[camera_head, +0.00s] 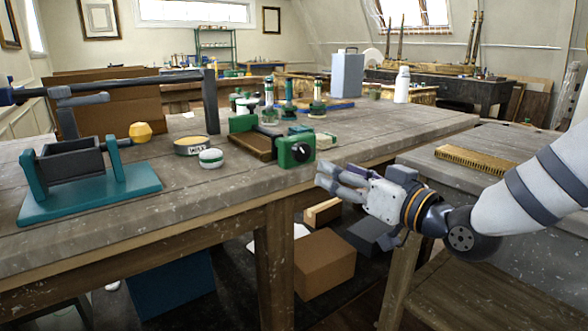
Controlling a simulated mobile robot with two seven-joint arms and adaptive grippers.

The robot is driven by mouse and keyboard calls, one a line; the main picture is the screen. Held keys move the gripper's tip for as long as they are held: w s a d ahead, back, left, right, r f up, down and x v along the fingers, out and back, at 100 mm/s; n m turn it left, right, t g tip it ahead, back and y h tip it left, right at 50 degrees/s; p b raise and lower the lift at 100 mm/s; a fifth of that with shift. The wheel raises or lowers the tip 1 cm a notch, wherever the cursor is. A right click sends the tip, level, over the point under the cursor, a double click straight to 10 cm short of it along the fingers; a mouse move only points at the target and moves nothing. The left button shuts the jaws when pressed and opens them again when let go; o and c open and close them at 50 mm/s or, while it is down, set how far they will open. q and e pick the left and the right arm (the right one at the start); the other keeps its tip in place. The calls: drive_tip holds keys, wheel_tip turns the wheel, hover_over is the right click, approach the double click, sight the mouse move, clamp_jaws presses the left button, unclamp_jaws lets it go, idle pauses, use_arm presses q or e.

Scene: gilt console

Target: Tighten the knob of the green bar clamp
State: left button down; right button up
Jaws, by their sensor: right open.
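The green bar clamp (288,150) sits near the front right corner of the wooden workbench, with a wooden piece (251,146) between its green ends. Its round black knob (302,152) faces the front on the near green block. My right gripper (325,178) comes in from the right, open and empty. Its fingers point left, in front of and just below the knob, and appear apart from it.
A dark bar tool (130,82), a tin (196,145) and a white-green round item (211,158) are on the workbench (200,205). A second table holds a brush (475,159).

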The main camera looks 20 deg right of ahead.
sight(304, 152)
drive_tip(key=b+x, duration=0.1)
drive_tip(key=x, duration=1.1)
drive_tip(key=shift+w+r, duration=0.15)
drive_tip(key=shift+w, duration=0.05)
drive_tip(key=shift+c, duration=0.3)
drive_tip(key=c, duration=1.1)
